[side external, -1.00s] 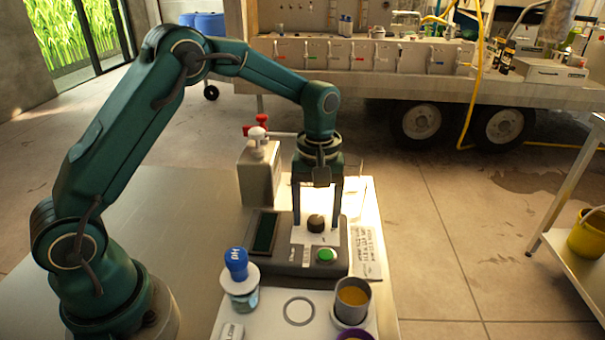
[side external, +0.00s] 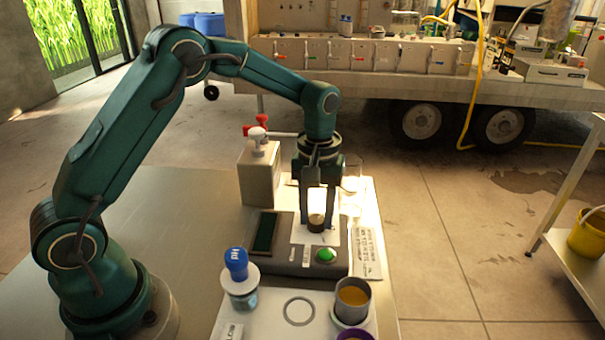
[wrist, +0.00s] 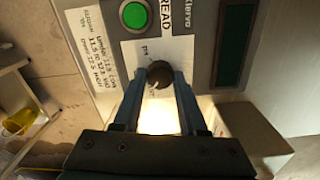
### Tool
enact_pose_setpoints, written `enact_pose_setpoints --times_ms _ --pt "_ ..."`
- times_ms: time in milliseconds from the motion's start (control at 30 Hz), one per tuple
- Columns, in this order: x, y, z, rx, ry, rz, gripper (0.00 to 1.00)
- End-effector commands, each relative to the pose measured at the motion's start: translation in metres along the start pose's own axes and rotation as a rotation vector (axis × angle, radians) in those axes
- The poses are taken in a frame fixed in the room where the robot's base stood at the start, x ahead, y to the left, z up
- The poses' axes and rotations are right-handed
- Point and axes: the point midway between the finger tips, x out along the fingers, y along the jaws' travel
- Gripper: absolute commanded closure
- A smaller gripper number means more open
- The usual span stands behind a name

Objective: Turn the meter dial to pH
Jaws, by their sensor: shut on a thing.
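The meter (side external: 285,258) is a grey box on the table, with a dark display (side external: 264,232) and a green button (side external: 326,254). Its dial (side external: 316,222) is a small dark round knob on a white face plate; it also shows in the wrist view (wrist: 159,74). My gripper (side external: 319,226) points down over the meter and is shut on the dial, one finger on each side. A light pointer mark shows on the dial's near edge in the wrist view. Small lettering surrounds the dial, too small to read surely.
A box with red and white taps (side external: 258,172) stands behind the meter. A printed card (side external: 367,252) lies to the meter's right.

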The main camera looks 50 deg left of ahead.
Motion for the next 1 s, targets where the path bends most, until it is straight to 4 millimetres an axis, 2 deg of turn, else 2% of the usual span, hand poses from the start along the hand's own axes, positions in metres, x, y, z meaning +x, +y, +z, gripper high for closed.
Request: enact_pose_setpoints --times_ms 1000 --pt "-0.0006 -0.0002 0.0006 0.954 -0.002 0.000 1.00"
